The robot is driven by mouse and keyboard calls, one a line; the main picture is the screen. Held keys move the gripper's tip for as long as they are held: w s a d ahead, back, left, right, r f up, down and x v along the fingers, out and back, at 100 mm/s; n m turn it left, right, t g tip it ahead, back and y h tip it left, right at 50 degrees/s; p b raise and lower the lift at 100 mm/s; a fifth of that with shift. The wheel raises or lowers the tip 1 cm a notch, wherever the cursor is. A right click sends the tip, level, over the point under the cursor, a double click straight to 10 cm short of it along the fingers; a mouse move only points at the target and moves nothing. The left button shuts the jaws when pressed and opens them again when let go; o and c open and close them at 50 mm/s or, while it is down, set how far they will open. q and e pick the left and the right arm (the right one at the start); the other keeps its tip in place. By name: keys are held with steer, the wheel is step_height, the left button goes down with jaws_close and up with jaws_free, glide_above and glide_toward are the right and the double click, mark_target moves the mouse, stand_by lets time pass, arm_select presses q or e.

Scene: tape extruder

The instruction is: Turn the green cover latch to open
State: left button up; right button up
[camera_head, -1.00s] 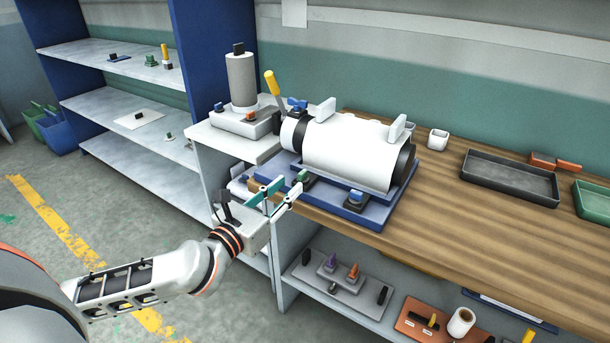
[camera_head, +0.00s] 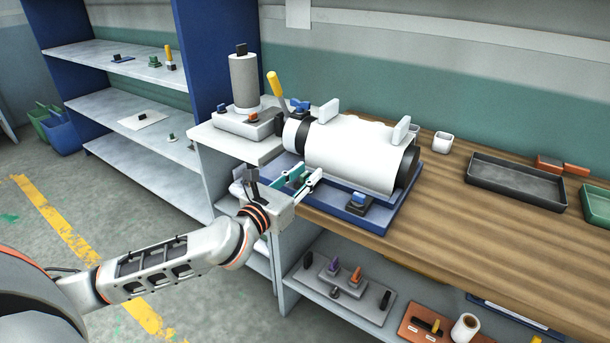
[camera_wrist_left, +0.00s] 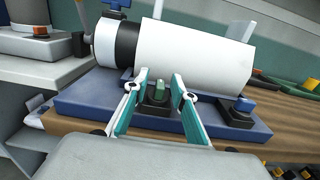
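The green cover latch (camera_wrist_left: 160,92) sits on a dark block on the blue base (camera_wrist_left: 75,106), in front of the white cylinder (camera_wrist_left: 195,52). In the head view the latch is hidden behind my left gripper (camera_head: 308,174). In the left wrist view my left gripper (camera_wrist_left: 160,77) is open, with one finger on each side of the latch. Gaps show between fingers and latch; I cannot tell how deep the fingertips reach. The white cylinder also shows in the head view (camera_head: 355,153). My right gripper is not in view.
A blue latch (camera_head: 358,203) sits to the right on the same base. A yellow-handled lever (camera_head: 275,84) stands behind the cylinder's left end. A dark tray (camera_head: 515,182) lies at the right on the wooden bench (camera_head: 470,230). A shelf below holds small parts.

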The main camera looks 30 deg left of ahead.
arm_select(q)
jaws_close()
